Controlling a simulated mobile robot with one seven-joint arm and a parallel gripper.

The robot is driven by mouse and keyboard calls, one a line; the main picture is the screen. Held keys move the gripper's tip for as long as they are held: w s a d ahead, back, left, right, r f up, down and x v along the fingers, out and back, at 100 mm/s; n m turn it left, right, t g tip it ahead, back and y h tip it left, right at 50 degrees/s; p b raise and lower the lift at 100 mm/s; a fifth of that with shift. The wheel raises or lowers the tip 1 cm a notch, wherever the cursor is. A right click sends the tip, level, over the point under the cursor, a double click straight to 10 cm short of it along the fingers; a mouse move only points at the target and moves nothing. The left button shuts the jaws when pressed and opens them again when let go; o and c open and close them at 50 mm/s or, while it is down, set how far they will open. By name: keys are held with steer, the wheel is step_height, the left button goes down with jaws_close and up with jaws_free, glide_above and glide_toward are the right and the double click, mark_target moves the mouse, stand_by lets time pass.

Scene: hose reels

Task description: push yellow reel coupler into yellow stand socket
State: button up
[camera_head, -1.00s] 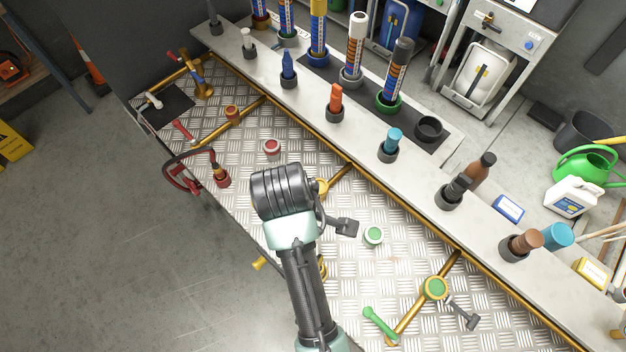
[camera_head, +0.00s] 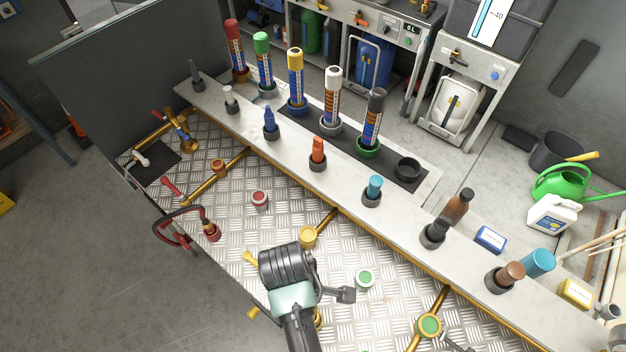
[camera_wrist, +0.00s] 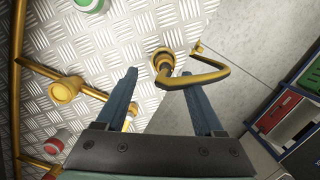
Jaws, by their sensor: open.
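In the wrist view, a yellow coupler (camera_wrist: 163,62) with a curved yellow pipe (camera_wrist: 208,78) stands on the tread plate near its edge. My open gripper (camera_wrist: 159,76) has one finger on either side of it in the picture; I cannot tell whether the tips reach down to it. A round yellow socket-like end (camera_wrist: 65,90) on a yellow pipe lies to the left, apart from the coupler. This end also shows in the head view (camera_head: 308,236), just beyond my wrist. My arm hides the coupler and fingers there; only small yellow pieces (camera_head: 251,257) show beside it.
A grey ledge (camera_head: 335,180) with several coloured plugs runs behind the tread plate. A red curved pipe (camera_head: 168,237) stands at the left. Green-capped (camera_head: 364,279) and red-capped (camera_head: 259,199) sockets stand around my arm. Open grey floor lies at the lower left.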

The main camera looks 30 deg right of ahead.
steer(key=f, duration=0.1)
steer(key=s+f+p, duration=0.1)
steer(key=f, duration=0.2)
steer(key=shift+s+d+p, duration=0.15)
steer(key=shift+s+p, duration=0.1)
steer(key=shift+p, duration=0.05)
steer(key=shift+f, duration=0.6)
jaws_close()
